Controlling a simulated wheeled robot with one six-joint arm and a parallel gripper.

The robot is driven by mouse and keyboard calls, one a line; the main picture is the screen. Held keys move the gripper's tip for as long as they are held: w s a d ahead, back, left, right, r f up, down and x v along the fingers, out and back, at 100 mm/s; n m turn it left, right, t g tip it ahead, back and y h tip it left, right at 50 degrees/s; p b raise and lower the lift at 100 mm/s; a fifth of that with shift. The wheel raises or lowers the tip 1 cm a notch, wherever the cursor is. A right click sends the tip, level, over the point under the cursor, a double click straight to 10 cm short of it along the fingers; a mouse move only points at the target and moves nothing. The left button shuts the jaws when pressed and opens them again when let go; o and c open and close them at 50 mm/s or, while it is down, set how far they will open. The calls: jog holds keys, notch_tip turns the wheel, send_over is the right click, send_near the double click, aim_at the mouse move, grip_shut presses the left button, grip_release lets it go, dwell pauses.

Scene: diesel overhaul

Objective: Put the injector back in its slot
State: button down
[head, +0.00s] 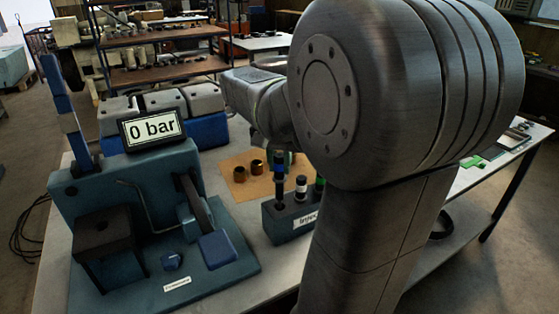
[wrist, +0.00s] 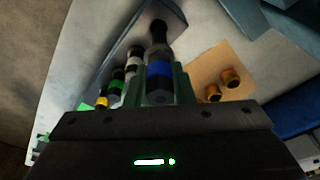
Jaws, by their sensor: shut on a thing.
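My gripper (wrist: 158,88) is shut on an injector with a blue band (wrist: 159,69), its green fingers on either side of it. The same blue-banded injector (head: 279,168) shows in the head view, upright at the left end of the injector rack (head: 287,228). It stands higher than its neighbours. Its lower end meets the rack top in the picture, but I cannot tell how deep it sits in a slot. A white-banded injector (head: 300,188) and a green-banded injector (head: 319,186) stand in the rack beside it. My arm hides the rack's right part.
Two brass sleeves (head: 256,167) stand on a tan mat (head: 232,183) behind the rack. A blue-green test stand (head: 130,220) with a "0 bar" display (head: 152,130) fills the table's left. Some bare table (head: 262,262) lies between stand and rack.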

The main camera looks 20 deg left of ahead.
aim_at(279, 178)
jog(key=shift+f+b, duration=0.55)
jog(key=shift+f, duration=0.65)
jog(key=shift+f+b, duration=0.9)
jog(key=shift+f, duration=0.85)
dwell(0.4)
jog(key=shift+f+b, duration=0.75)
jog(key=shift+f, duration=0.5)
jog(key=c, duration=0.8)
grip_release()
jog(key=shift+o, duration=0.2)
